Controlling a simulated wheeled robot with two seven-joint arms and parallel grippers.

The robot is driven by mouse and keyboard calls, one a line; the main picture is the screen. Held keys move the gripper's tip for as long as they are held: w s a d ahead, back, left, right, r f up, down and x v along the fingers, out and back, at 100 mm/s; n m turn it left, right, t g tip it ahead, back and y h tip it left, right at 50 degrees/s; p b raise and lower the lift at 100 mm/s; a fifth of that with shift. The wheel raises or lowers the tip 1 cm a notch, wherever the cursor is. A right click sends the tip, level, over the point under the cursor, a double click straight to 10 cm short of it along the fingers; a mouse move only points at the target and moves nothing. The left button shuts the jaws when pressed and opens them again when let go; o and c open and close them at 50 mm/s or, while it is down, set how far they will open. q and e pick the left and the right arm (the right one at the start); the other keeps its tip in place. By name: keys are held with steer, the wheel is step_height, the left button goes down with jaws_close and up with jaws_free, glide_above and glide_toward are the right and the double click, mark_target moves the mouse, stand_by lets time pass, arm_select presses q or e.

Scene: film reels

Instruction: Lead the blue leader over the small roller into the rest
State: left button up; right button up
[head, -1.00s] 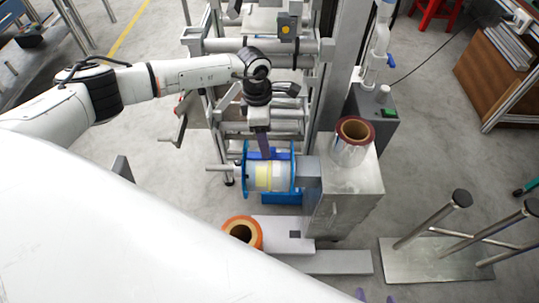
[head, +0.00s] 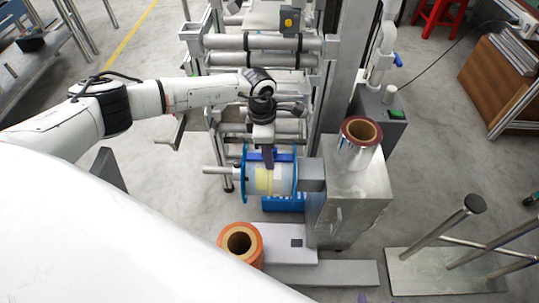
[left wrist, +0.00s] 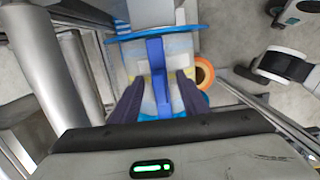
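The blue leader (left wrist: 157,75) is a narrow blue strip over the pale reel in the left wrist view. In the head view, the reel (head: 263,180) has blue flanges and a yellow band and sits on a horizontal spindle. My left gripper (head: 269,165) is just above the reel. Its dark fingers (left wrist: 158,88) stand apart on either side of the leader, with visible gaps. Metal rollers (head: 262,60) lie behind the reel; I cannot tell which is the small roller or where the rest is. Only a purple tip of my right gripper (head: 363,298) shows at the bottom edge.
A silver film roll (head: 359,143) stands on the metal cabinet (head: 350,205). A post stand (head: 440,270) is at the right. Open floor lies between the cabinet and wooden cupboard.

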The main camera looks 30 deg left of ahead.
arm_select(q)
jaws_close()
steer(key=shift+r+p, duration=1.9)
steer(key=shift+r, duration=0.65)
steer(key=shift+r, duration=0.1)
stand_by(0.4)
steer(key=w+a+r+p, duration=0.1)
steer(key=w+r+p, duration=0.2)
steer(key=r, duration=0.7)
steer(key=shift+a+r+p, duration=0.2)
steer(key=shift+r+p, duration=0.1)
steer(key=shift+p, duration=0.35)
stand_by(0.9)
steer(key=shift+w, duration=0.15)
